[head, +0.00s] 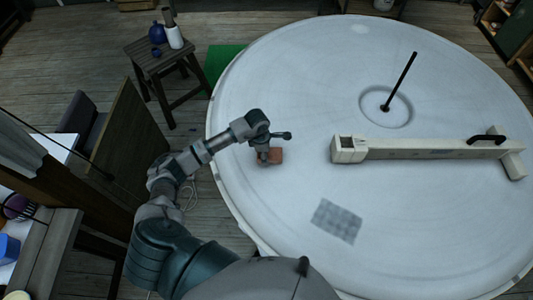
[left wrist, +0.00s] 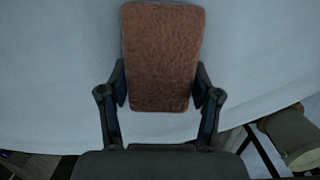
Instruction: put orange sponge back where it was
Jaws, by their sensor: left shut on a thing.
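The orange sponge (head: 276,156) is a small brownish-orange block at the left side of the round white table (head: 300,80). My left gripper (head: 263,155) is over it, with its fingers at the sponge. In the left wrist view the sponge (left wrist: 162,58) stands between the two fingers of my left gripper (left wrist: 161,95), which press on its long sides near its lower end. The white surface lies behind it. I cannot tell whether the sponge touches the table. My right gripper is not in view.
A grey patterned patch (head: 337,221) lies on the table near the front. A long pale beam (head: 430,149) with a black handle lies to the right. A thin black rod (head: 401,80) stands at the table's hub. A wooden stool (head: 160,62) with bottles stands at the back left.

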